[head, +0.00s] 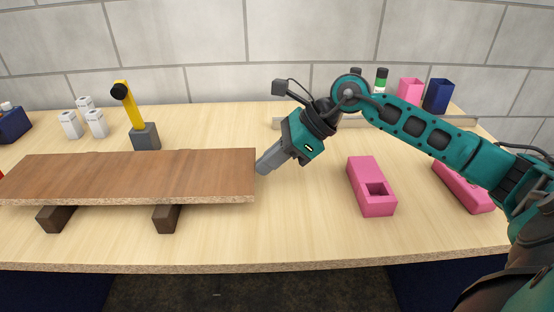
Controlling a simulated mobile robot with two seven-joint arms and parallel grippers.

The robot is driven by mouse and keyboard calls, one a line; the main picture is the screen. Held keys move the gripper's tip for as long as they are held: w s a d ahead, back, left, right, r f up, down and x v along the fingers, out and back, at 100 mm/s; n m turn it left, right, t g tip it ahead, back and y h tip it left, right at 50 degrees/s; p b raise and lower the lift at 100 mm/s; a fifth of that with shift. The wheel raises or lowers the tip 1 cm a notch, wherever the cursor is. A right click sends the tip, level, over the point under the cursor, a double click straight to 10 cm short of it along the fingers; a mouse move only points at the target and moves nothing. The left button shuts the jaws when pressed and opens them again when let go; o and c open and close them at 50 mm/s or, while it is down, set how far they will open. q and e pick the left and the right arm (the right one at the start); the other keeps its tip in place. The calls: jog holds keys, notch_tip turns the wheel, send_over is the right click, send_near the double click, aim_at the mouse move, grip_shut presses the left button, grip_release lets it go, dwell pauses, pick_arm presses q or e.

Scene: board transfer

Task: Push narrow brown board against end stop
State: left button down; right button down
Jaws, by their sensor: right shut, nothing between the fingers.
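The narrow brown board (130,175) lies level across two dark brown blocks, one under its left part (55,219) and one under its middle (166,219). Its left end runs out of the picture. My right gripper (264,168) is shut and empty. It comes down from the upper right, with its fingertips at the board's right end; I cannot tell whether they touch it. A small red piece (2,174) shows at the left picture edge; I cannot tell whether it is the end stop.
A yellow post on a grey base (145,137) and several white bottles (70,125) stand behind the board. A pink block with a square hole (366,178) lies right of my gripper, another pink block (462,188) farther right. Pink (411,92) and blue (438,96) cups stand behind my arm.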

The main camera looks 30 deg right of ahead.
aim_at(236, 169)
jog(key=w+a, duration=0.1)
jog(key=a, duration=0.1)
jog(key=w+a, duration=0.1)
jog(key=a, duration=0.1)
jog(key=shift+w+a, duration=0.15)
jog(key=shift+w, duration=0.05)
jog(key=shift+s, duration=0.1)
jog(key=shift+a+f, duration=0.1)
